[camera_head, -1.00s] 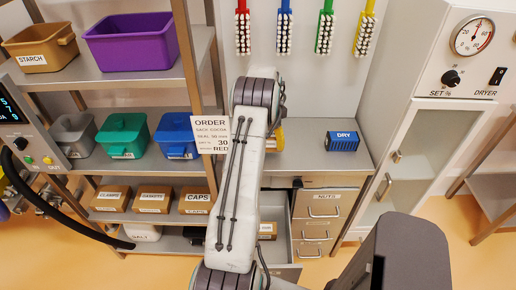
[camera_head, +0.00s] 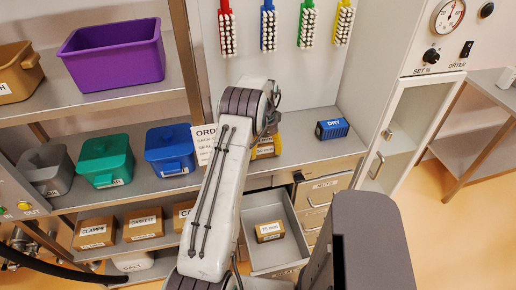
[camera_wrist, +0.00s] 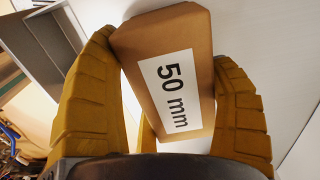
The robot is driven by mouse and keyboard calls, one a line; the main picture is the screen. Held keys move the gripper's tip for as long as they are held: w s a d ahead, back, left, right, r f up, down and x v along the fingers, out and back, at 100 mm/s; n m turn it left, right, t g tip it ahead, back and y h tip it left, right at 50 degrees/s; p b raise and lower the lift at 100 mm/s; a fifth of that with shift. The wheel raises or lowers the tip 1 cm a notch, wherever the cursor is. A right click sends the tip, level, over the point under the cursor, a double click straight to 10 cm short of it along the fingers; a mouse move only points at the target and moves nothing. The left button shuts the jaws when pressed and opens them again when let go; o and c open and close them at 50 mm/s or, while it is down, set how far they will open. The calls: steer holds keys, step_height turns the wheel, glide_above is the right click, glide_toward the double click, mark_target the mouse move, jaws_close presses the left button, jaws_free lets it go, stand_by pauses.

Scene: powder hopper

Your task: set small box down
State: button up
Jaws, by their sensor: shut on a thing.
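The small box (camera_wrist: 170,75) is brown with a white "50 mm" label. In the head view my arm hides most of my gripper (camera_head: 265,147); a yellow part shows beside the arm, over the grey counter (camera_head: 310,147). I cannot tell whether the box touches a surface.
An open drawer (camera_head: 290,212) below the counter holds another brown box (camera_head: 270,231) with a label. A blue DRY box (camera_head: 332,129) stands on the counter. Shelves with bins, including a purple bin (camera_head: 113,52), are at the left. The dryer cabinet (camera_head: 412,130) is at the right.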

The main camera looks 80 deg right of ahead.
mark_target(264, 142)
steer(key=shift+f, duration=0.1)
steer(key=o, duration=1.2)
steer(key=shift+c, duration=0.2)
step_height(264, 142, up, 12)
steer(key=b, duration=0.4)
steer(key=shift+d, duration=0.1)
stand_by(0.5)
